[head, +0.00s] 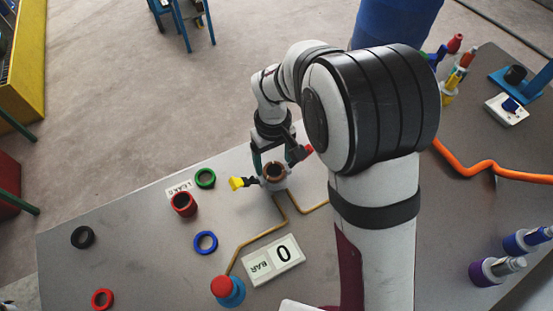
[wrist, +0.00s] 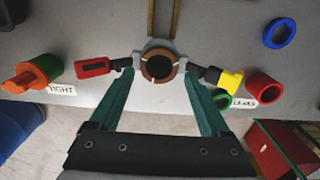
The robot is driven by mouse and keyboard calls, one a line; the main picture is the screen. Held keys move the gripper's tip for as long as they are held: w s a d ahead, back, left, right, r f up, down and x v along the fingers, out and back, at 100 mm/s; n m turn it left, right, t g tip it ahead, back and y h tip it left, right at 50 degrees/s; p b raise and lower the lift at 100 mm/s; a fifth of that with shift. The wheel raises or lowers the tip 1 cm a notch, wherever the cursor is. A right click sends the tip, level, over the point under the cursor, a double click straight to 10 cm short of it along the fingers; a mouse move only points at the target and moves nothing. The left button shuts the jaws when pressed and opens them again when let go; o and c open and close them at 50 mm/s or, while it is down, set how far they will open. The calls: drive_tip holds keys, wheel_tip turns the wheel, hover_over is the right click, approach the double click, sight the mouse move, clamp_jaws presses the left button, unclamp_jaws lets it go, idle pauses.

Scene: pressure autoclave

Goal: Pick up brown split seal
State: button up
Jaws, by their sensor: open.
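The brown split seal (wrist: 174,68) is a ring with narrow slits, seated in a round grey fitting at the top centre of the wrist view. It also shows in the head view (head: 274,165), partly beneath my gripper. A red-handled clamp (wrist: 92,68) and a yellow-handled clamp (wrist: 231,80) stick out from opposite sides of the fitting. My gripper (wrist: 160,76) is open and empty. Its two teal fingers point toward the fitting, one on each side of the seal. I cannot tell the exact height of the fingertips above it.
Red (head: 184,204), green (head: 205,178), blue (head: 205,243) and black (head: 82,237) rings lie on the grey table (head: 140,255). A gauge sign reading 0 BAR (head: 273,260) and a red-topped blue knob (head: 226,290) stand nearer. Brown pipes lead to the fitting.

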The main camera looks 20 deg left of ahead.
wheel_tip(320, 180, down, 3)
drive_tip(key=shift+f, duration=0.1)
drive_tip(key=c, duration=1.1)
drive_tip(key=shift+r, duration=0.2)
drive_tip(key=d+r, duration=0.3)
drive_tip(key=d, duration=0.1)
drive_tip(key=d+r, duration=0.7)
drive_tip(key=shift+w+d+r, duration=0.25)
drive_tip(key=shift+d+r, duration=0.15)
